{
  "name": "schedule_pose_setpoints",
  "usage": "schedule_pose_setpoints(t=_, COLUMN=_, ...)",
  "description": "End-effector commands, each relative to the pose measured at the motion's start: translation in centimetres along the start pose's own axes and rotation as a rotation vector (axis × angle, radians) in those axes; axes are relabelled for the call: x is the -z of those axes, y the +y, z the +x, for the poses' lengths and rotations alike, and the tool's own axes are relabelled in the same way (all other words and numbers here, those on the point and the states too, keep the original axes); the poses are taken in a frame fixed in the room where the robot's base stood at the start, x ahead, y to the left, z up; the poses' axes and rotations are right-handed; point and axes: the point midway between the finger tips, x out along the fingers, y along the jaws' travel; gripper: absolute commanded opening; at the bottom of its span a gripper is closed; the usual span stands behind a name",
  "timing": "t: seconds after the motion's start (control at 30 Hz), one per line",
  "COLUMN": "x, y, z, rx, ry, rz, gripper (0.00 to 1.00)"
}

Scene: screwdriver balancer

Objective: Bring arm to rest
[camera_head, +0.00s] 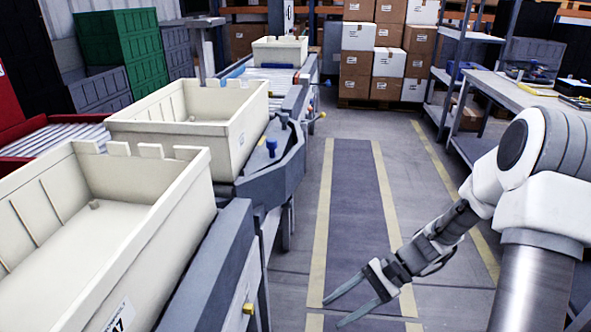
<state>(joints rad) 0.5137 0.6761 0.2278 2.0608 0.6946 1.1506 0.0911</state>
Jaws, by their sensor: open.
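My arm (480,200) reaches in from the right side of the picture and angles down to the left. My gripper (341,312) is at its end, low in the picture, over the floor walkway. Its two long fingers are spread apart, with nothing between them. The gripper is to the right of the conveyor and apart from it.
Cream bins (235,130) stand on the conveyor (262,190) at the left; the nearest bin (190,215) is partly out of frame. A workbench (500,90) and shelving stand at the right. Stacked boxes (357,75) are at the back. The walkway (352,190) between is clear.

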Motion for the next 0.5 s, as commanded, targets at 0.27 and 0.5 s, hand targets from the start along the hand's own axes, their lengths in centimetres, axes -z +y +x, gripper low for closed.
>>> schedule_pose_setpoints(t=0.27, x=-4.2, y=0.3, z=-2.8, rx=-0.158, ry=0.203, rz=-0.193, gripper=0.53)
schedule_pose_setpoints(t=0.5, x=-7.6, y=0.8, z=-5.1, rx=-0.272, ry=0.375, rz=-0.356, gripper=0.53)
